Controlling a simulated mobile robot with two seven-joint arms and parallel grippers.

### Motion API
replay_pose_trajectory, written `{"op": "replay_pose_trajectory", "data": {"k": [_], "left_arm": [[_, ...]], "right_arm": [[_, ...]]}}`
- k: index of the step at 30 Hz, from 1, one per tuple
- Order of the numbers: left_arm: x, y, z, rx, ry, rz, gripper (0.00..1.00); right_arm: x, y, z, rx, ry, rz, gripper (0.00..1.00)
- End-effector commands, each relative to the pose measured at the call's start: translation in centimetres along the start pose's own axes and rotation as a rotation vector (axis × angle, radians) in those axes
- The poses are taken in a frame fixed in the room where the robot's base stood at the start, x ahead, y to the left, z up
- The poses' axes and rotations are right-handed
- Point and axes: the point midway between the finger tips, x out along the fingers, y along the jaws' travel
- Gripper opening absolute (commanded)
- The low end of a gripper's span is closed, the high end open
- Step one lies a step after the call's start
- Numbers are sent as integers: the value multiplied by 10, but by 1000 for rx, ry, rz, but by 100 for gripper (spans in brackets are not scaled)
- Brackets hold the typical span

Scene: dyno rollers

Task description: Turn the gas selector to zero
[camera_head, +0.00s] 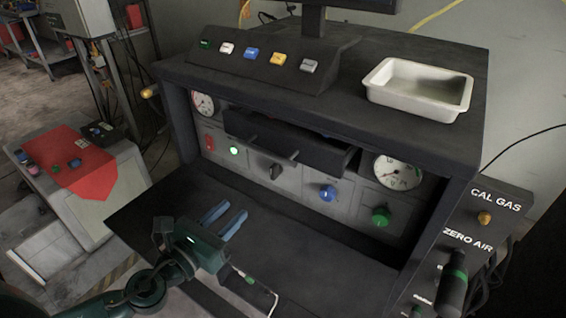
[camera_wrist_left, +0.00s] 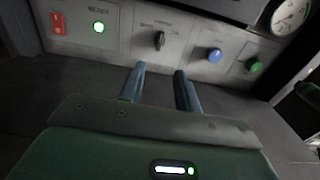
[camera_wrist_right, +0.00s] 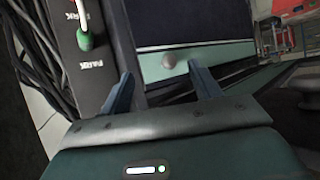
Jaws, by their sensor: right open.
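The gas selector is a small black knob (camera_head: 277,171) on the grey front panel, between a lit green button and a blue knob. In the left wrist view the knob (camera_wrist_left: 159,40) stands roughly upright, with small labels around it too blurred to read. My left gripper (camera_head: 226,219) is open and empty, above the dark shelf in front of the panel. In the left wrist view its fingertips (camera_wrist_left: 160,71) point at the panel just below the selector, apart from it. My right gripper (camera_wrist_right: 160,70) is open and empty, near the side box with PARK labels.
The panel also holds a red switch (camera_head: 209,142), blue knob (camera_head: 327,193), green knob (camera_head: 381,215) and gauge (camera_head: 397,172). An open drawer (camera_head: 290,145) juts out above the selector. A white tray (camera_head: 375,78) sits on top. A side box (camera_head: 485,200) reads CAL GAS and ZERO AIR.

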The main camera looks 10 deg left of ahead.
Motion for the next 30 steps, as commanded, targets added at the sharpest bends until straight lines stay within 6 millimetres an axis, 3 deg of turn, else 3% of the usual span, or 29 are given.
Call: {"op": "replay_pose_trajectory", "data": {"k": [8,24,30], "left_arm": [[10,0,2,-1,-2,2,33],[108,0,2,-2,-2,0,33],[128,0,1,-2,-1,1,33]], "right_arm": [[-2,1,-1,1,-6,3,63],[-9,7,-3,11,-47,27,63],[-9,8,-3,11,-49,29,63]]}}
